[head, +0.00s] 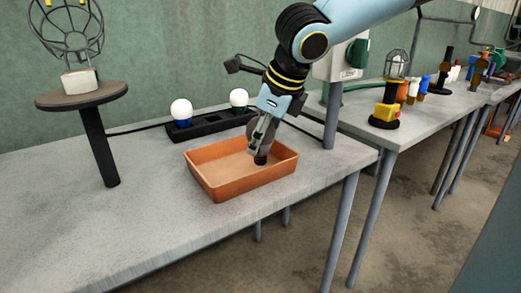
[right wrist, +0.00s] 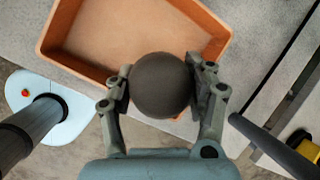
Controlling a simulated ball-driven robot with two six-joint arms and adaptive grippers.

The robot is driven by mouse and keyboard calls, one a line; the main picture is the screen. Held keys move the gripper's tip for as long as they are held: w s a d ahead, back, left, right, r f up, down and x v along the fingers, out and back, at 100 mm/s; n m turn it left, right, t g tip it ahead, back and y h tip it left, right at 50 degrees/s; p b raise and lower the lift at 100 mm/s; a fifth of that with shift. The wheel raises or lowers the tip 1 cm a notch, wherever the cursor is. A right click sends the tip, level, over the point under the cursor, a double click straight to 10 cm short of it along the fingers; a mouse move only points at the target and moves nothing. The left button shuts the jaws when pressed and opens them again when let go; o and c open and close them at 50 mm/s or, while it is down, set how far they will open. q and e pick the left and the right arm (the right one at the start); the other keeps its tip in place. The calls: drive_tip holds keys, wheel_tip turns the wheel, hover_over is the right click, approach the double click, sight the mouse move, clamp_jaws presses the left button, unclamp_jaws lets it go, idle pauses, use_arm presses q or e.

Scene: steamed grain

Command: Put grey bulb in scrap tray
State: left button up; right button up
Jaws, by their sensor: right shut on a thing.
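The grey bulb (right wrist: 160,86) is dark and round in the right wrist view, held between the two fingers of my right gripper (right wrist: 162,90). In the head view the bulb (head: 260,159) shows as a dark tip below my right gripper (head: 262,148), over the right part of the orange scrap tray (head: 225,189). The tray (right wrist: 85,68) also shows behind the bulb in the right wrist view, and its visible floor is empty. I cannot tell whether the bulb touches the tray floor. My left gripper is not in view.
A black holder (head: 211,124) with a blue-based white bulb (head: 181,110) and a green-based white bulb (head: 239,98) stands behind the tray. A round stand (head: 82,95) with a wire cage is at left. A lamp (head: 392,88) stands on the right table.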

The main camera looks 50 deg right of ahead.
wheel_tip(320, 180, down, 2)
drive_tip(key=shift+b, duration=0.35)
drive_tip(key=shift+r, duration=0.2)
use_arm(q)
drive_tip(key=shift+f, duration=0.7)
use_arm(e)
drive_tip(key=shift+f, duration=0.15)
drive_tip(key=o, duration=1.2)
drive_tip(key=shift+r+p, duration=0.45)
drive_tip(key=shift+p, duration=0.05)
use_arm(q)
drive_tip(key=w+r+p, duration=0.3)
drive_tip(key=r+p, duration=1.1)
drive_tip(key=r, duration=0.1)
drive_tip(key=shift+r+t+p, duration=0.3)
drive_tip(key=shift+p, duration=0.1)
use_arm(e)
drive_tip(key=v, duration=1.1)
drive_tip(key=shift+s+r, duration=0.15)
drive_tip(key=shift+s, duration=0.1)
